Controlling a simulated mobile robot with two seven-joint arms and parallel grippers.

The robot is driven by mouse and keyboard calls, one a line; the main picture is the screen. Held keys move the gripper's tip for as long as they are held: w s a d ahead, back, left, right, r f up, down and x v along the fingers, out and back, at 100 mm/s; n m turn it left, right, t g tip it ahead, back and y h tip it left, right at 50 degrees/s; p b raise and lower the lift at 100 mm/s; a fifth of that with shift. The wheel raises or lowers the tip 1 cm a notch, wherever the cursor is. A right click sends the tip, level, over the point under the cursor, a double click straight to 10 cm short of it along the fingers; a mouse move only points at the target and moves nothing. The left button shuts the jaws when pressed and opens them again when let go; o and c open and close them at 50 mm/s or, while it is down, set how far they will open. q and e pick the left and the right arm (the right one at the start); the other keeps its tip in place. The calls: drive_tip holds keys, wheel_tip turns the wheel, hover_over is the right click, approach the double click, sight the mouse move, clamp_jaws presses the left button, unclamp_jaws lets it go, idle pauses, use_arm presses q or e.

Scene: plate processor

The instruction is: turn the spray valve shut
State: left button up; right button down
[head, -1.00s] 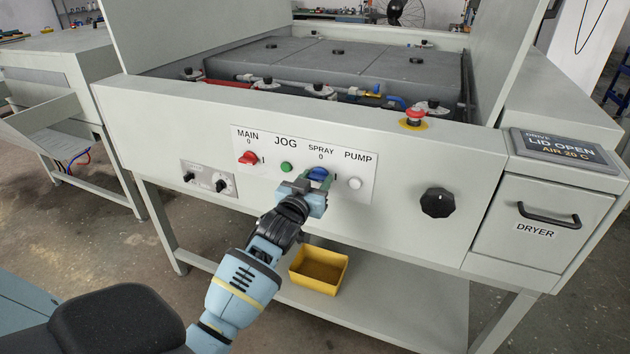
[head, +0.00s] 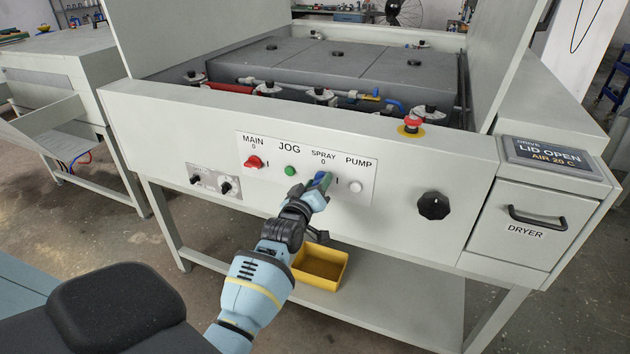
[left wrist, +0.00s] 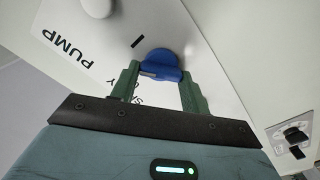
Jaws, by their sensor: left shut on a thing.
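The spray valve is a blue knob (head: 324,179) under the SPRAY label on the white control panel (head: 270,192), with marks 0 and 1 beside it. My left gripper (head: 319,186) reaches it from below and partly hides it in the head view. In the left wrist view, the blue knob (left wrist: 161,65) sits between the two green fingers of my left gripper (left wrist: 158,77), which is shut on it. The knob's exact angle is hard to read behind the fingers. My right gripper is in neither view now.
A red MAIN knob (head: 253,162), a green JOG button (head: 290,170) and a white PUMP button (head: 356,186) flank the valve. A black knob (head: 433,206) and a red emergency button (head: 412,124) are to the right. A yellow bin (head: 322,267) stands on the lower shelf.

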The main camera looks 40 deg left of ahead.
use_arm(q)
drive_tip(key=n+p, duration=0.1)
drive_tip(key=n, duration=0.3)
drive_tip(key=shift+n, duration=0.4)
drive_tip(key=n, duration=0.3)
drive_tip(key=shift+f+p, duration=0.1)
drive_tip(key=shift+p, duration=0.3)
drive_tip(key=shift+f+n, duration=0.1)
drive_tip(key=shift+n, duration=1.3)
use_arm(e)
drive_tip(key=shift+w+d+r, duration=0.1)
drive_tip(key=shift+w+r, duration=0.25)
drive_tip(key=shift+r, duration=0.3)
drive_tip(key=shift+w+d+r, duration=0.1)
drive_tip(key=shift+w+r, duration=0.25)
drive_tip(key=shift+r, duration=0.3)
use_arm(q)
drive_tip(key=shift+n, duration=0.3)
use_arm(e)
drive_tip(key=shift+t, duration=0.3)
use_arm(q)
drive_tip(key=o, duration=1)
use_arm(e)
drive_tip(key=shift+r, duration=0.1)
